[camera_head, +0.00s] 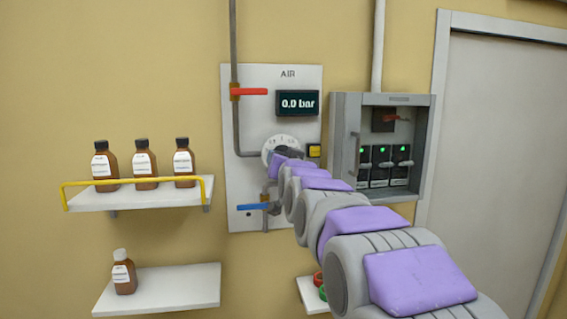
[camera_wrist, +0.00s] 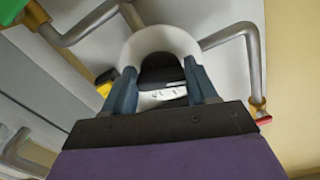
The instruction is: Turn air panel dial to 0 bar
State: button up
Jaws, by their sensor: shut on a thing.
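The white AIR panel (camera_head: 240,130) is on the wall, and its display (camera_head: 298,103) reads 0,0 bar. The round white dial (camera_head: 272,147) sits below the display, partly hidden behind my arm in the head view. In the wrist view the dial's pale rim (camera_wrist: 158,34) arches around a dark middle. My gripper (camera_wrist: 162,76) has one blue-grey finger on each side of the dial's middle and is shut on it. The fingertips are hidden in the head view.
A red valve handle (camera_head: 250,91), a blue handle (camera_head: 255,207) and a yellow button (camera_head: 314,150) are close around the dial. Pipes run along the panel. An open grey switch box (camera_head: 345,140) is on the right. Shelves with brown bottles (camera_head: 143,163) are left.

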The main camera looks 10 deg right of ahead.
jog(key=shift+f, duration=0.25)
jog(key=o, duration=0.7)
jog(key=shift+o, duration=1.4)
jog(key=shift+w, duration=0.25)
jog(key=shift+o, duration=0.4)
jog(key=shift+s+r, duration=0.2)
jog(key=s+b, duration=0.1)
jog(key=s, duration=1.6)
jog(key=shift+s+b, duration=0.15)
jog(key=shift+b, duration=0.15)
jog(key=shift+a, duration=0.1)
